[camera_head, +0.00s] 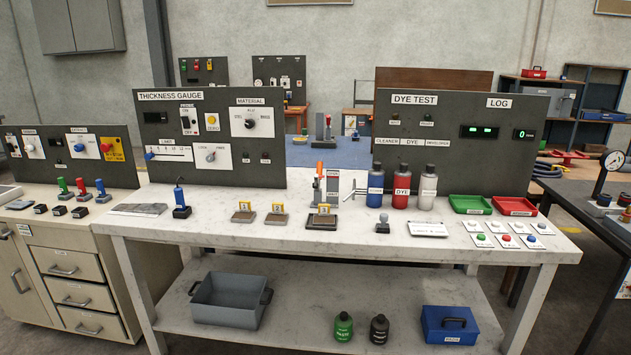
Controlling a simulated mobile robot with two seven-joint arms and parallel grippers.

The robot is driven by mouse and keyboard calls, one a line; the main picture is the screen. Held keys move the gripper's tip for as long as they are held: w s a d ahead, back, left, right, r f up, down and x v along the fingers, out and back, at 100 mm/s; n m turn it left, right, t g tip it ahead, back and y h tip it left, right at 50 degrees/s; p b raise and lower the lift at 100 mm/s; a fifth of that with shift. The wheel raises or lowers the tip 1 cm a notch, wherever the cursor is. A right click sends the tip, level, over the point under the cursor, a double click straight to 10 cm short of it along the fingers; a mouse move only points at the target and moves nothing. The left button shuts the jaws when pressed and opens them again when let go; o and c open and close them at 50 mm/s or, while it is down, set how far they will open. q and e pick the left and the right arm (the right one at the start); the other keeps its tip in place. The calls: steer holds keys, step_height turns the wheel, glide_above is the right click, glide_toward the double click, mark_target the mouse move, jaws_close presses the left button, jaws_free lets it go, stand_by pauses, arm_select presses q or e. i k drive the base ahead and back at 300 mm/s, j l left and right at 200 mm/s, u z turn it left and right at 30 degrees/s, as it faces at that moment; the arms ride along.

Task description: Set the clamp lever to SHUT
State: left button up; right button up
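The clamp lever (319,170) has an orange grip and stands about upright on a small dark clamp fixture (323,217) in the middle of the white table. A light label plate (333,184) stands just right of the lever; its words are too small to read. A yellow tag lies at the fixture's front, over a flat block. I cannot tell from the lever alone whether it is at SHUT. Neither of my grippers is in view.
Two tagged blocks (244,212) lie left of the clamp. Blue, red and white bottles (400,187) stand close on its right. The thickness gauge panel (212,138) and dye test panel (456,142) rise behind. The table's front strip (340,247) is clear.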

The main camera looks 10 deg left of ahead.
mark_target(317, 176)
steer(key=i+j+z, duration=0.45)
steer(key=i, duration=0.5)
steer(key=i+j+z, duration=0.4)
steer(key=i+j, duration=0.4)
steer(key=j, duration=0.2)
